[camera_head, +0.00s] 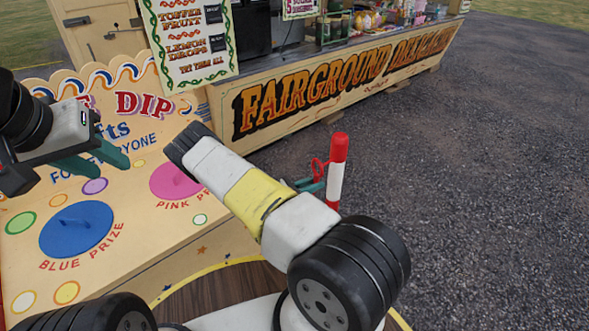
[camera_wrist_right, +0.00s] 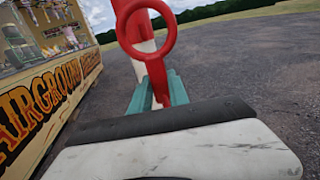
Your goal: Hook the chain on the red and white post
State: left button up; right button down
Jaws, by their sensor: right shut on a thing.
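The red and white post (camera_head: 337,170) stands upright right of my right gripper in the head view, with a red top. Its red and white surface also shows through the ring in the wrist view (camera_wrist_right: 140,27). My right gripper (camera_head: 312,186) has green fingers, shut on the stem of a red ring (camera_wrist_right: 158,82). The ring stands up from the fingers, close to the post and beside it in the head view, not seen around it. No chain links are distinguishable. My left gripper (camera_head: 108,168) is open and empty above the painted counter.
The cream counter (camera_head: 150,250) with coloured discs, among them a blue one (camera_head: 77,229) and a pink one (camera_head: 174,181), lies at left. A sweets stall with a lettered front (camera_head: 340,90) stands behind. Open grey asphalt (camera_head: 490,200) lies right of the post.

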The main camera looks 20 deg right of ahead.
jog(key=shift+w+d+f, duration=0.35)
jog(key=shift+d, duration=0.45)
jog(key=shift+w+d+f, duration=0.3)
jog(key=shift+d+f, duration=0.1)
jog(key=shift+d, duration=0.4)
jog(key=shift+w+d+f, duration=0.35)
jog(key=shift+d, duration=0.45)
jog(key=c, duration=1.2)
grip_release()
jog(key=shift+o, duration=0.2)
jog(key=shift+a, duration=0.1)
